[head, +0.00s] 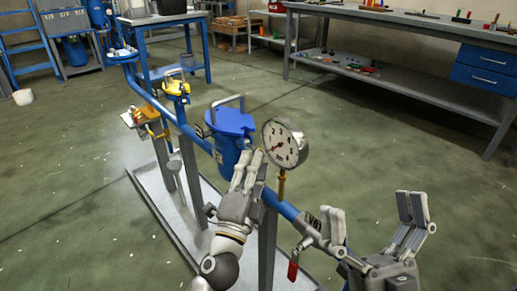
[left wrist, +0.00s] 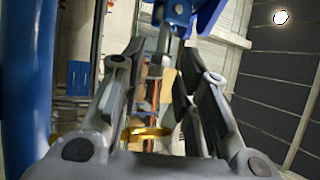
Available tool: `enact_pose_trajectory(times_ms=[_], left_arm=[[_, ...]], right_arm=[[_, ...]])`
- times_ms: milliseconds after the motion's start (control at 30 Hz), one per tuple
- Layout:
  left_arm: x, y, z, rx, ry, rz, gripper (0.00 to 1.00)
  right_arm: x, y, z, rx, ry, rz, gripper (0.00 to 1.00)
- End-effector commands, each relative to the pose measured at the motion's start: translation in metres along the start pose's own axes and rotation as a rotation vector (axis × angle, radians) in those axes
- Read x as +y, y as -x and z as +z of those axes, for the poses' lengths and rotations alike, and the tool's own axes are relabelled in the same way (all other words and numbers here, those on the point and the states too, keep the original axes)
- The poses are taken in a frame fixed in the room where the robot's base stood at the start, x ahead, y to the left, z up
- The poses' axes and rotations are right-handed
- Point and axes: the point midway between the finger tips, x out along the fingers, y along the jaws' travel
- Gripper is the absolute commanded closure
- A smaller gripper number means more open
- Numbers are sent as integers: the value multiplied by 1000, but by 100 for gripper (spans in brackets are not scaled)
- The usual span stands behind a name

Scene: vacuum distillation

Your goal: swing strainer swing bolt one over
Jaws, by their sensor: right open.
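The strainer (head: 235,121) is a blue pot with a blue lid and a grey bar handle, set in the blue pipe line. My left gripper (head: 252,165) is at its near side, fingers pointing up towards the lid's edge. In the left wrist view a grey swing bolt (left wrist: 157,52) hangs below a blue lug (left wrist: 178,12). It lies between the two fingertips, with space visible around it, so the fingers look open; contact cannot be told. My right gripper (head: 374,212) is open and apart from the strainer, at the lower right.
A pressure gauge (head: 285,144) stands close to the right of my left gripper. A red-handled valve (head: 293,270) is below it. Yellow valves (head: 176,88) sit farther along the pipe. A workbench (head: 430,82) stands at the back right, with clear floor before it.

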Motion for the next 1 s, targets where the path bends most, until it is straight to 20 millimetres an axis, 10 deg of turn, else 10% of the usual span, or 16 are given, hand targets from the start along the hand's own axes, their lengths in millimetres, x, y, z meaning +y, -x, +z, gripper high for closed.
enact_pose_trajectory(times_ms=[700, 1000], left_arm=[[0, -42, 0, 0, 1, 1, 70], [0, -42, 0, 0, 1, 1, 100]], right_arm=[[2, 0, 19, -105, 6, 4, 0], [2, 0, 19, -104, 7, 4, 0]])
